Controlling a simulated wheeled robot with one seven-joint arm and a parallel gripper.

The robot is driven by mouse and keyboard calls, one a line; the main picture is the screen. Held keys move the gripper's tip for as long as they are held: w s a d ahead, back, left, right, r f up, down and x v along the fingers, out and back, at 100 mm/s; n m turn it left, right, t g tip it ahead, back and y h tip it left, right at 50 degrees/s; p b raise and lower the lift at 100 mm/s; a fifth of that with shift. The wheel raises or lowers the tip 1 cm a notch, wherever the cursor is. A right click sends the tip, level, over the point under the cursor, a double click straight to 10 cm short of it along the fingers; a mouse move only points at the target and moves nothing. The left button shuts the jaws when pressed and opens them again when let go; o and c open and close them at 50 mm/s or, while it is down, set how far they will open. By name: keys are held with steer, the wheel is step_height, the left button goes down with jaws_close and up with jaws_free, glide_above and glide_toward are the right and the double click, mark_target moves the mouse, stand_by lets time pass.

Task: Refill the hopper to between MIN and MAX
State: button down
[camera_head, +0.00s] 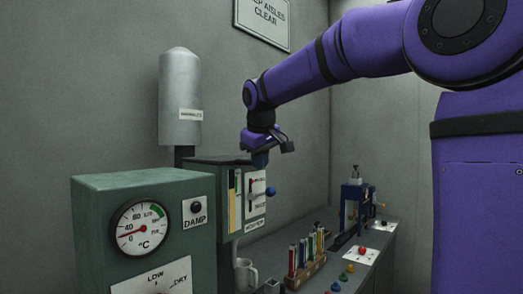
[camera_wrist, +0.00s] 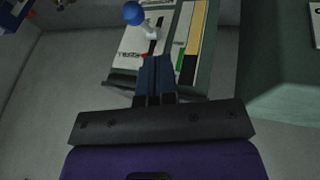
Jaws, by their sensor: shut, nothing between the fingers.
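A green box (camera_head: 215,200) on the wall side carries a white front panel with a yellow strip, a dark strip beside it, and a lever with a blue ball knob (camera_head: 270,191). A grey cylinder (camera_head: 181,90) with a small label stands above and behind it. My gripper (camera_head: 261,160) points down by the box's upper front. In the wrist view my gripper (camera_wrist: 157,68) is shut and empty, in front of the panel (camera_wrist: 165,35). The blue knob (camera_wrist: 133,13) is at the top there, apart from the fingers. MIN and MAX marks are too small to read.
A green cabinet (camera_head: 100,220) with a dial and DAMP and LOW/DRY markings stands at front left. A grey mug (camera_head: 245,275) sits below the box. A rack of coloured tubes (camera_head: 305,262), coloured buttons (camera_head: 350,268) and a blue press (camera_head: 352,205) occupy the bench.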

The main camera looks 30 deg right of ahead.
mark_target(271, 189)
steer(key=w+d+f, duration=0.2)
steer(key=d+f, duration=0.1)
steer(key=f, duration=0.3)
steer(key=shift+w+d, duration=0.3)
steer(key=shift+d, duration=0.1)
steer(key=shift+s+d+f+t, duration=0.1)
steer(key=shift+s+f+t, duration=0.15)
steer(key=shift+t, duration=0.15)
steer(key=shift+s+d+f+t+y, duration=0.1)
steer(key=shift+s+f+t+y, duration=0.2)
steer(key=shift+t, duration=0.3)
steer(key=shift+s+f+m+t, duration=0.3)
steer(key=shift+f+t, duration=0.2)
steer(key=shift+f, duration=0.1)
steer(key=shift+s+d+f, duration=0.1)
steer(key=shift+s+f, duration=0.05)
steer(key=shift+f, duration=0.8)
steer(key=shift+s+d+f, duration=0.1)
steer(key=shift+s+f, duration=0.05)
steer(key=shift+f, duration=0.8)
steer(key=shift+r, duration=0.1)
